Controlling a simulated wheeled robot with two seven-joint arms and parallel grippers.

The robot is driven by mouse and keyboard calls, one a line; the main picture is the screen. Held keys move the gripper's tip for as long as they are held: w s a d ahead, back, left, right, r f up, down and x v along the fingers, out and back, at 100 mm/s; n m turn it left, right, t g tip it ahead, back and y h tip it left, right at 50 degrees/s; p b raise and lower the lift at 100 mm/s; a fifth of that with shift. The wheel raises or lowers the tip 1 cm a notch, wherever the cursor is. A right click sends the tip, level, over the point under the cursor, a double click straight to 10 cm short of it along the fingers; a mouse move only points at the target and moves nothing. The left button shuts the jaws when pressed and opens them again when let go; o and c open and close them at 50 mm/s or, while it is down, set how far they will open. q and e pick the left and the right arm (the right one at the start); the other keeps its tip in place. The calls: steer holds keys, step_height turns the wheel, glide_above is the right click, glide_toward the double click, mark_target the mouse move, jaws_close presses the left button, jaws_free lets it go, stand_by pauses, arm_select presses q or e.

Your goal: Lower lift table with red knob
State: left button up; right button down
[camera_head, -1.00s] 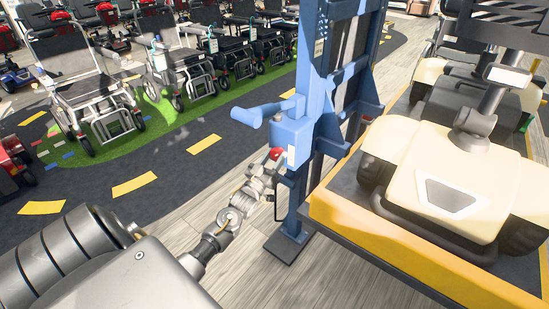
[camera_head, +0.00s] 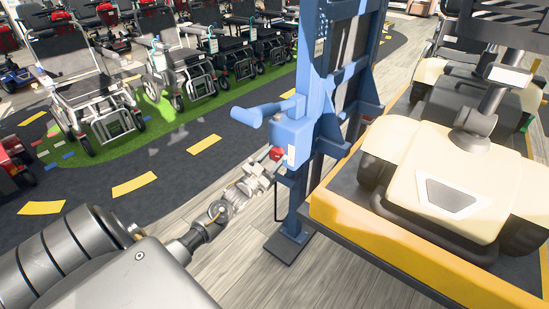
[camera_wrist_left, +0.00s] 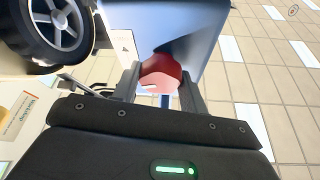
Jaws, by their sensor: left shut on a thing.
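The lift table has a blue mast (camera_head: 310,110) and a yellow platform (camera_head: 350,228) to its right. A red knob (camera_head: 277,153) sits on the lower left side of the blue housing. My left gripper (camera_head: 265,165) reaches it from the lower left. In the left wrist view, the red knob (camera_wrist_left: 161,75) lies between the two fingers of my left gripper (camera_wrist_left: 163,92), which is shut on it. The gripper partly hides the knob in the head view. My right gripper is not in view.
A cream scooter (camera_head: 440,185) stands on the yellow platform. A blue handle (camera_head: 262,110) sticks out left above the knob. Several mobility chairs (camera_head: 95,105) stand on green flooring at the back left. Wooden floor (camera_head: 235,265) is open below the arm.

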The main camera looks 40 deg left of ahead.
arm_select(q)
steer(key=m+h, duration=0.1)
steer(key=m, duration=0.2)
steer(key=shift+a+g, duration=0.1)
steer(key=shift+g, duration=0.2)
steer(key=m+h, duration=0.2)
steer(key=m, duration=0.1)
steer(key=shift+r+m+g, duration=0.1)
steer(key=shift+m+g, duration=0.2)
steer(key=shift+g, duration=0.1)
steer(key=shift+m+g+h+p, duration=0.45)
steer(key=shift+m+h, duration=0.15)
steer(key=shift+m, duration=0.6)
steer(key=shift+m+g, duration=0.25)
steer(key=shift+m, duration=0.75)
steer(key=shift+m+h+p, duration=0.3)
steer(key=shift+m, duration=0.1)
steer(key=shift+m+g, duration=0.6)
steer(key=shift+m, duration=0.5)
steer(key=shift+p, duration=0.3)
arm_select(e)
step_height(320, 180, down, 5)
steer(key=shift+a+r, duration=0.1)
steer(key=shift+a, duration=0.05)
arm_select(q)
steer(key=shift+m, duration=0.3)
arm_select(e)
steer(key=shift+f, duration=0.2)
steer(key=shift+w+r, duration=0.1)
